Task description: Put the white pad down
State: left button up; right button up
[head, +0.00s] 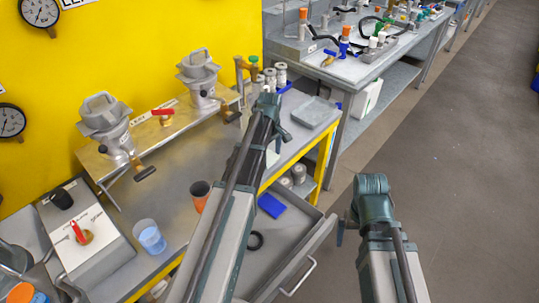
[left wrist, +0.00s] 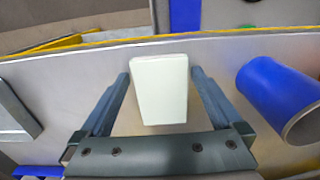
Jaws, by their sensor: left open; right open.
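The white pad (left wrist: 160,90) is a pale block in the left wrist view. It stands between the two spread fingers of my left gripper (left wrist: 160,85), over the grey bench top (left wrist: 60,85). A narrow gap seems to show on each side of it, and the gripper is open. Whether its underside touches the bench is hard to tell. In the head view my left gripper (head: 268,108) is over the right part of the bench and largely hides the pad. My right gripper (head: 370,190) is open and empty, above the floor to the right.
A blue cylinder (left wrist: 275,95) lies close to the right finger in the left wrist view. A grey tray (head: 315,112) sits at the bench's right end. An open drawer (head: 300,245) holds a blue block (head: 271,205) and a black ring (head: 255,240). Drum agitators (head: 107,125) stand behind.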

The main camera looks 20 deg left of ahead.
aim_at(270, 158)
pick_arm(q)
notch_tip(270, 158, up, 12)
jog(key=p, duration=1.1)
jog(key=shift+f, duration=0.15)
notch_tip(270, 158, down, 12)
jog(key=b, duration=1.1)
jog(key=shift+b, duration=0.4)
